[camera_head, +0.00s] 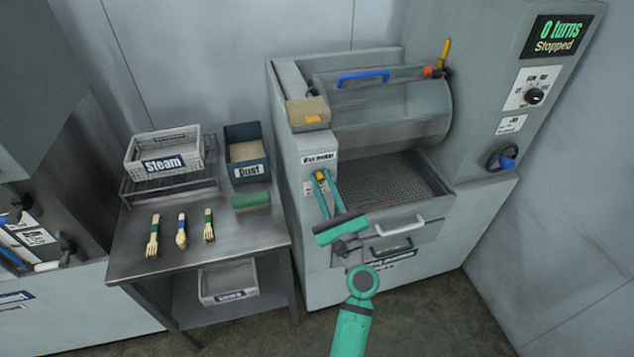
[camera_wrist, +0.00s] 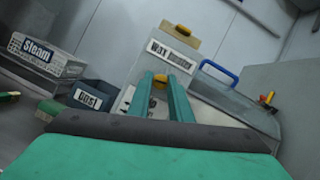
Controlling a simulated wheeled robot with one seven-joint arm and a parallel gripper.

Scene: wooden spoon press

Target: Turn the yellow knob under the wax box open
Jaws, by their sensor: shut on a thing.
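The yellow knob (camera_head: 320,176) sits on the front panel of the grey machine, below the sign of the wax box. My gripper (camera_head: 322,178) has its two green fingers at the knob and is shut on it. In the wrist view the yellow knob (camera_wrist: 160,84) shows between the fingertips of my gripper (camera_wrist: 161,80). The fingers hide part of the knob and the label beside it. The wax box (camera_head: 308,114) is a tan block with a yellow part, on the machine's top left corner.
The drum (camera_head: 390,112) has a blue handle. Its display reads 0 turns, Stopped. Drawer handles (camera_head: 400,226) lie right of my gripper.

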